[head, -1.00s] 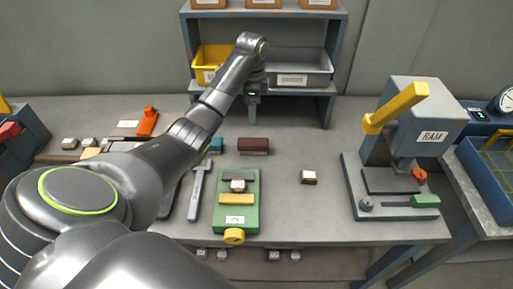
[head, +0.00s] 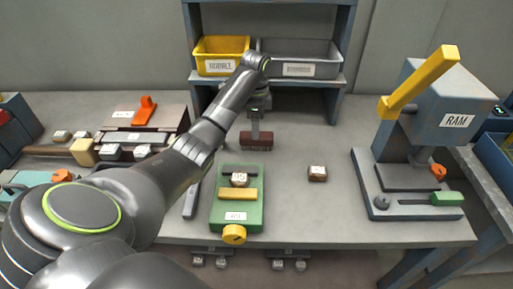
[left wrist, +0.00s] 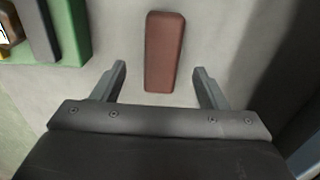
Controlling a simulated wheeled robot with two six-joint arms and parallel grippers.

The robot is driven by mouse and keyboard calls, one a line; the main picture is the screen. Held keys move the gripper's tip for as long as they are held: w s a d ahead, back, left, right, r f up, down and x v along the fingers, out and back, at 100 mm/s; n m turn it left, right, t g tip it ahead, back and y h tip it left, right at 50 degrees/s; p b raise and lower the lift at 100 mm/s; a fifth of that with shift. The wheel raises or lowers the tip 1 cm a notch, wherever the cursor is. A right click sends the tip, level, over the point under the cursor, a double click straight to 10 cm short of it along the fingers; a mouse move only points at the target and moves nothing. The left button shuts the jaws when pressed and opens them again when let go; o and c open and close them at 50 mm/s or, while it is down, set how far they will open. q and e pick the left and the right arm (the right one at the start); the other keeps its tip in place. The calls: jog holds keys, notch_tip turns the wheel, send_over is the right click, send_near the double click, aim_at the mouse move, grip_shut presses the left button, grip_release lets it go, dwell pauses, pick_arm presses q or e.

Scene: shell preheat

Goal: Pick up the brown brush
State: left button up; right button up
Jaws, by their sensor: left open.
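The brown brush (head: 257,141) is a reddish-brown block lying on the bench, behind and right of the green fixture. In the left wrist view the brush (left wrist: 164,52) lies lengthwise ahead of my jaws, near the middle of the gap. My left gripper (head: 255,128) is just above or at the brush in the head view. In the wrist view my left gripper (left wrist: 160,84) is open, with a finger on either side of the brush's near end and space on both sides. Whether the fingers reach down beside it cannot be told. My right gripper is not in view.
The green fixture (head: 227,216) stands in front of the brush. A small brown-and-white block (head: 317,173) lies to its right. The RAM press (head: 420,175) stands further right. A shelf with a yellow bin (head: 207,68) and a grey bin (head: 330,69) rises behind.

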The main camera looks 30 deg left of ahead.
aim_at(256, 141)
pick_arm(q)
notch_tip(256, 141, down, 2)
jog(key=shift+f+b, duration=0.1)
jog(key=shift+b, duration=0.3)
jog(key=shift+a+f+p, duration=0.2)
jog(key=shift+f+p, duration=0.1)
jog(key=shift+f, duration=2.25)
jog(key=c, duration=1.1)
